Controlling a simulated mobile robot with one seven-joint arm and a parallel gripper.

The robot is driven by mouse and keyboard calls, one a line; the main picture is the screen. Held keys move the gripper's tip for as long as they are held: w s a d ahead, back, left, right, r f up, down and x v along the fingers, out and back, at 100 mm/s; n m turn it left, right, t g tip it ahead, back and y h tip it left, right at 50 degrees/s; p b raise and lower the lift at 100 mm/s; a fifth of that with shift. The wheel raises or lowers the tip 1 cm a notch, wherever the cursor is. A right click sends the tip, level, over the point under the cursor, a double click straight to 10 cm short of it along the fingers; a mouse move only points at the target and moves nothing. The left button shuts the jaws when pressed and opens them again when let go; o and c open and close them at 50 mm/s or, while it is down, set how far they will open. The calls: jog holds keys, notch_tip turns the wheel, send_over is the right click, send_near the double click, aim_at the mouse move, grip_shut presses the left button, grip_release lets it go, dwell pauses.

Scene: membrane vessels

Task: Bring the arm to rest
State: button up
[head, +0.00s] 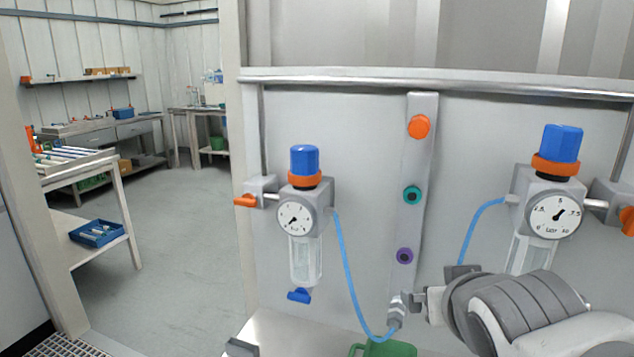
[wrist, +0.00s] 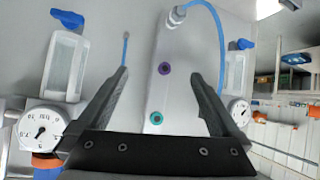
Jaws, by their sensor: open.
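My gripper (wrist: 160,75) is open and empty in the wrist view, its two dark fingers spread in front of the wall panel. The purple port (wrist: 164,69) shows between the fingers, and the teal port (wrist: 156,118) shows nearer the palm. In the head view my arm reaches in from the lower right, with its gripper end (head: 425,301) close to the metal hose fitting (head: 397,310) low on the port strip. I cannot tell in the head view whether they touch. In the wrist view that fitting (wrist: 176,15) lies beyond the fingertips, apart from them.
Two blue-capped regulators (head: 305,200) (head: 556,190) stand on the panel beside the port strip (head: 413,160). A blue hose (head: 348,265) loops to the fitting. A green object (head: 385,349) is below. Open floor (head: 175,250) lies left, with benches beyond.

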jog(key=s+a+f+g+y, duration=0.25)
jog(key=s+f+g, duration=0.25)
jog(key=s, duration=0.5)
notch_tip(320, 180, up, 14)
jog(key=p, duration=1.3)
jog(key=shift+a+f+h+p, duration=0.15)
jog(key=shift+a+h+p, duration=0.15)
jog(key=shift+h, duration=0.15)
